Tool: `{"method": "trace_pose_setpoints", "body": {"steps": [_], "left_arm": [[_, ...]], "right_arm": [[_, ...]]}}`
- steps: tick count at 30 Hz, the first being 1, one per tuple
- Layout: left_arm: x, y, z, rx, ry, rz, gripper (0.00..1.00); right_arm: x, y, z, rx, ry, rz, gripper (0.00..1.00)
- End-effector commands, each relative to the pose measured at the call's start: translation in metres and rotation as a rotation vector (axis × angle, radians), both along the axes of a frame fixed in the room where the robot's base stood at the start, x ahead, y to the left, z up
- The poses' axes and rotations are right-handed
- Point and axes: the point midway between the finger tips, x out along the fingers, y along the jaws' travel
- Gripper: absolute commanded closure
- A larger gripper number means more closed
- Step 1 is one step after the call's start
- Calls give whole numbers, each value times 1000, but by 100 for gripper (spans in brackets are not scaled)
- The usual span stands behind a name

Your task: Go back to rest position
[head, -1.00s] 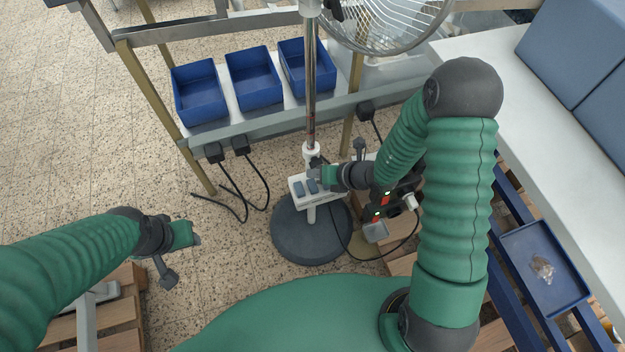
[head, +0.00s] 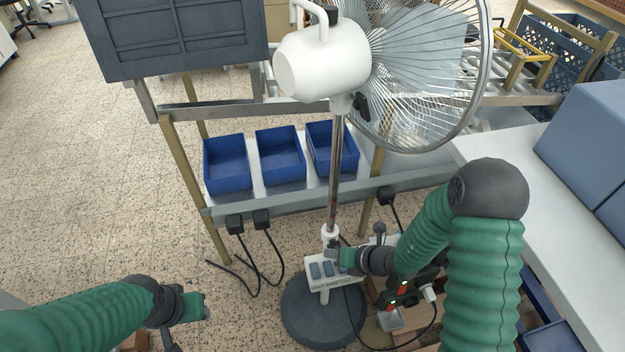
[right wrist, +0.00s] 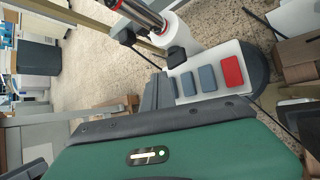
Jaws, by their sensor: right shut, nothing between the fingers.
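My right gripper (head: 338,258) is shut and empty, right beside the white button box (head: 318,285) on the fan's pole. Whether it touches the box I cannot tell. In the right wrist view the box has several grey-blue buttons (right wrist: 207,78) and a red button (right wrist: 232,71), just beyond the dark gripper (right wrist: 155,95). The standing fan (head: 322,65) has a white motor housing, a wire cage and a round dark base (head: 300,322). My left gripper (head: 205,306) hangs over the floor at the lower left with nothing visible in it; its jaw opening is unclear.
Three blue bins (head: 228,165) stand on a shelf of the metal-framed rack behind the fan. Black cables (head: 262,270) hang from its rail to the floor. A white table (head: 545,170) with blue-grey boxes (head: 590,140) is at the right. The tiled floor at left is clear.

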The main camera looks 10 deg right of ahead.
Motion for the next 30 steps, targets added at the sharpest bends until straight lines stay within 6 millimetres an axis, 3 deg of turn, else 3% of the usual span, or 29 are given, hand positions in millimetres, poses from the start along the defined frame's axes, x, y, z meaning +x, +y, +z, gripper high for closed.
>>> {"method": "trace_pose_setpoints", "body": {"steps": [2, 5, 9, 11, 16, 20, 25, 26, 28, 30], "left_arm": [[0, 0, 0, 0, 0, 0, 57], [0, 0, 0, 0, 0, 0, 57], [0, 0, 0, 0, 0, 0, 57], [0, 0, 0, 0, 0, 0, 57], [0, 0, 0, 0, 0, 0, 57], [0, 0, 0, 0, 0, 0, 57], [0, 0, 0, 0, 0, 0, 57], [0, 0, 0, 0, 0, 0, 57], [0, 0, 0, 0, 0, 0, 57], [0, 0, 40, 0, 2, 0, 57]], "right_arm": [[-1, 2, 2, -9, -6, 23, 100], [-13, 17, 13, -76, -50, 194, 100], [-61, 45, 40, -315, -209, 762, 100], [-86, 46, 49, -445, -295, 1050, 100], [-135, 21, 67, -792, -523, 1795, 100], [-147, -6, 80, -999, -652, 2228, 100], [-145, -35, 101, -1220, -778, 2694, 100], [-143, -39, 105, 1255, 796, -2763, 100], [-139, -47, 115, 1176, 735, -2592, 100], [-140, -47, 154, 1176, 739, -2607, 100]]}}
